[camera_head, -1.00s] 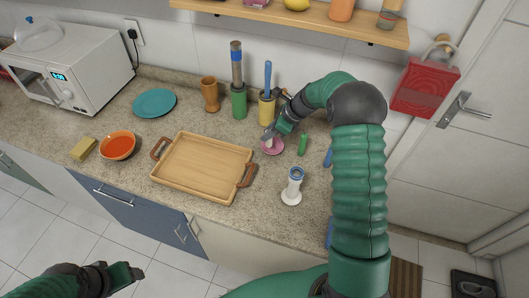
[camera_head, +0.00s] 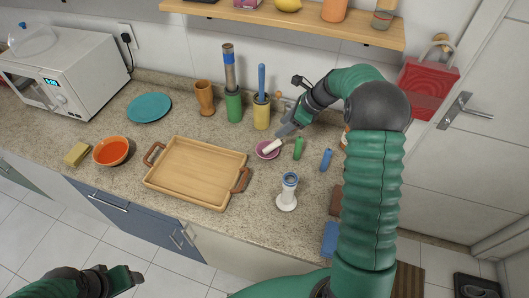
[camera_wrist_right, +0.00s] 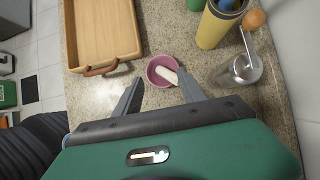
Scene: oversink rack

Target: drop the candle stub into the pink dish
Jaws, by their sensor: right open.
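The pink dish (camera_head: 261,153) stands on the counter right of the wooden tray. The white candle stub (camera_head: 273,147) lies slanted in it, one end against or over the rim; I cannot tell which. The wrist view also shows the dish (camera_wrist_right: 152,71) with the stub (camera_wrist_right: 168,75) inside. My right gripper (camera_head: 282,134) is just behind and right of the dish. Its two fingers (camera_wrist_right: 162,84) are spread, with nothing held between them. My left gripper (camera_head: 134,275) is low at the left, away from the counter, and its jaw opening is unclear.
A white stand (camera_head: 288,194) is in front. Yellow (camera_head: 262,115) and green (camera_head: 233,106) holders with tall items stand behind. The wooden tray (camera_head: 190,170) is empty.

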